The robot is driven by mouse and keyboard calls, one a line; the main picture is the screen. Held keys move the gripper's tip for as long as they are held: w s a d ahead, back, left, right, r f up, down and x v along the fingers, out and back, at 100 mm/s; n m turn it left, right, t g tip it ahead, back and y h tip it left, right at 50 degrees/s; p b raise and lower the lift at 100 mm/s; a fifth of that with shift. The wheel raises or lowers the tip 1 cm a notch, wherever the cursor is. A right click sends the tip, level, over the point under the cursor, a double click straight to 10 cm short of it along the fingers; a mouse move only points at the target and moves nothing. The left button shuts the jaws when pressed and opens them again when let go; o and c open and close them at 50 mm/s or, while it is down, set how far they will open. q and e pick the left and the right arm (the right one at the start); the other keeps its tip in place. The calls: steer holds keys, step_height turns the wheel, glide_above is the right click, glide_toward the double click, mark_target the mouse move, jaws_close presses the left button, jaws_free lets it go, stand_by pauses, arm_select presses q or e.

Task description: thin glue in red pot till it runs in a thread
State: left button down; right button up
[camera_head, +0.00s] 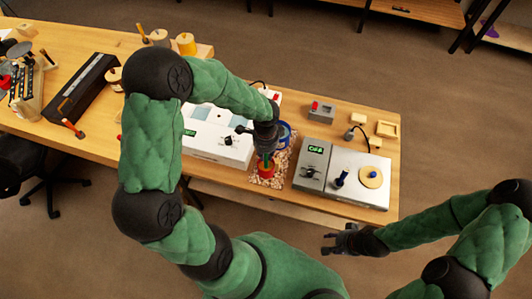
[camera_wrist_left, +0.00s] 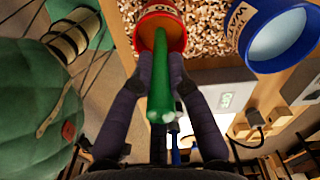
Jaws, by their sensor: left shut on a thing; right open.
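The red pot (camera_head: 266,171) stands on a patch of wood shavings near the bench's front edge; it also shows at the top of the left wrist view (camera_wrist_left: 148,12). My left gripper (camera_head: 266,150) is above the pot, shut on a green stick (camera_wrist_left: 160,85). The stick's far end reaches into the red pot's mouth; the glue inside is hard to make out. A blue pot (camera_head: 286,131) lettered like "WATER" stands beside the red one, with pale liquid inside (camera_wrist_left: 283,35). My right gripper (camera_head: 343,241) is open and empty, off the bench's front edge.
A white box (camera_head: 215,150) with a green display stands left of the pots. A grey unit (camera_head: 312,165) and a metal plate (camera_head: 345,192) with a cream disc stand to the right. Small blocks and a wooden tray (camera_head: 388,129) lie behind them.

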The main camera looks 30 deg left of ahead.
stand_by(0.6)
arm_select(q)
step_height(320, 180, up, 13)
steer(key=p, duration=1)
steer(key=shift+f, duration=0.1)
steer(key=shift+w+d+f, duration=0.1)
stand_by(0.8)
